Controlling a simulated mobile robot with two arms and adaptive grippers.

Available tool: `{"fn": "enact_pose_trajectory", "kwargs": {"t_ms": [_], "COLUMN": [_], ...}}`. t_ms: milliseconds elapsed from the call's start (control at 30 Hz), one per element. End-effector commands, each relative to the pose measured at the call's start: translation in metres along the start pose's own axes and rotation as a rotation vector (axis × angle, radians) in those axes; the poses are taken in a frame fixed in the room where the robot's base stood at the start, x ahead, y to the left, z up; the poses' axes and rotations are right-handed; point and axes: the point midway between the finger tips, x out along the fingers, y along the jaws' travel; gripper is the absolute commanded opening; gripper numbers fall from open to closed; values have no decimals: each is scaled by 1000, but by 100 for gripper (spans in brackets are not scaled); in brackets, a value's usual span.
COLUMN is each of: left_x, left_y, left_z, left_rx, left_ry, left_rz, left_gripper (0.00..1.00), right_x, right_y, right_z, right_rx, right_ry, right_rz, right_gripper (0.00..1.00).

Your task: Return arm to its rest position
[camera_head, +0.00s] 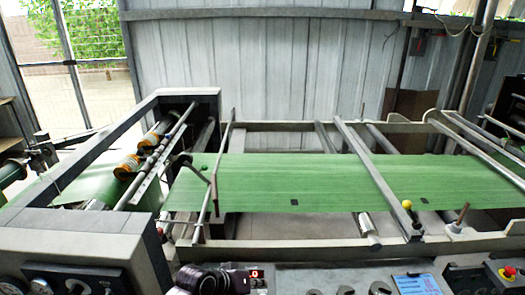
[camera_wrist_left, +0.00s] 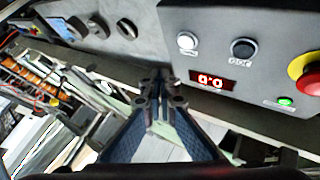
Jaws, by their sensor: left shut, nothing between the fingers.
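My left gripper (camera_wrist_left: 160,80) is shut and empty. In the wrist view its fingers meet just below the grey control panel (camera_wrist_left: 225,55) with its red digital display (camera_wrist_left: 212,82); I cannot tell whether they touch it. My right gripper is in neither view.
Green sack fabric (camera_head: 280,183) runs flat across the machine frame (camera_head: 310,245). A red emergency button (camera_wrist_left: 308,80) sits on the panel. Black knobs (camera_wrist_left: 98,28) line the neighbouring panel. A yellow-knobbed lever (camera_head: 407,204) stands at the frame's front right.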

Motion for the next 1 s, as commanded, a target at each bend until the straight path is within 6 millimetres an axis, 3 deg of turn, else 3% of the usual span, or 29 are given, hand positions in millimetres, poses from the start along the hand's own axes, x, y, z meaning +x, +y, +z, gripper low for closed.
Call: {"fn": "enact_pose_trajectory", "kwargs": {"t_ms": [133,267,500,700,1000], "left_x": [-13,-41,-118,-175,-243], "left_y": [0,-9,-44,-68,-91], "left_z": [46,96,175,214,251], "left_rx": [43,98,161,178,183], "left_ry": [-38,-75,-149,-202,-270], "left_rz": [-21,-74,-239,-359,-494], "left_gripper": [0,0,0,0,0], "right_x": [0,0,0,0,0], "right_y": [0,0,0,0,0], "right_z": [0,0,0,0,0], "right_rx": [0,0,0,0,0], "right_ry": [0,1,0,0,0], "right_rz": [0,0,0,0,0], "right_gripper": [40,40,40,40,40]}}
